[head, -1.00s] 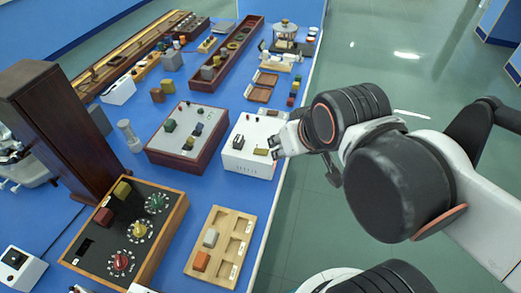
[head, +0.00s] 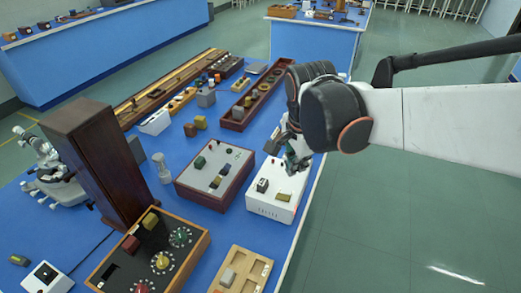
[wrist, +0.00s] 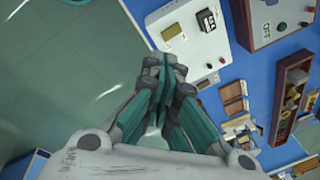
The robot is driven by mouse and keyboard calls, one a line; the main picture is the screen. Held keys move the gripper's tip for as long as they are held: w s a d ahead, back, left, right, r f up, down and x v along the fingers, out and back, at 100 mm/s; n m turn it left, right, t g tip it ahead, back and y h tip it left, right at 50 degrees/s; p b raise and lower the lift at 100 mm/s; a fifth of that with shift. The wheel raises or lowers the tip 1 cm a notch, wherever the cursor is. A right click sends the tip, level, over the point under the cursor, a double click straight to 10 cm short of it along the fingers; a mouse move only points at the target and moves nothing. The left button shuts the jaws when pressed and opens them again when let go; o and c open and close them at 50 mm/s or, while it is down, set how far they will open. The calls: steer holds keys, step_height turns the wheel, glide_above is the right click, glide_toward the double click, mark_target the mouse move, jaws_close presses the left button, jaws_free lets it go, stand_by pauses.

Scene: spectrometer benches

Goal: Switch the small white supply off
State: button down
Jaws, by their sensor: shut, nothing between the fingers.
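A white supply box (head: 268,210) stands near the right edge of the blue bench. A black switch (head: 262,185) and a yellowish block (head: 283,197) are on its top. It also shows at the top of the wrist view (wrist: 190,45), with the black switch (wrist: 206,19) and the yellowish block (wrist: 171,33). My gripper (head: 290,164) is at the far right end of this box in the head view, empty. Its fingers are together in the wrist view (wrist: 166,72), beside the box's edge. The switch's on or off position is too small to tell.
A grey-topped panel in a wooden case (head: 202,188) stands just left of the box. A smaller white box (head: 47,278) with a black part is at the bottom left. A long wooden tray (head: 236,112) lies beyond. Open floor is to the right of the bench.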

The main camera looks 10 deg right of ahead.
mark_target(283, 197)
steer(key=w+f+m+g+p, duration=0.1)
steer(key=m, duration=0.2)
steer(key=w+m+g+p, duration=0.1)
steer(key=w+m, duration=0.1)
steer(key=m, duration=0.1)
steer(key=w+f+m+g+p, duration=0.1)
steer(key=w+m, duration=0.1)
steer(key=m, duration=0.1)
steer(key=shift+w+a+f+m+h, duration=0.15)
steer(key=shift+a+f+m+h, duration=0.15)
steer(key=f+b, duration=0.1)
steer(key=f, duration=0.3)
steer(key=d+f+b, duration=0.1)
steer(key=f+b, duration=0.1)
steer(key=f, duration=0.3)
steer(key=s+f+b, duration=0.1)
steer(key=f+b, duration=0.1)
steer(key=f, duration=0.3)
steer(key=shift+s+d, duration=0.1)
steer(key=shift+d, duration=0.2)
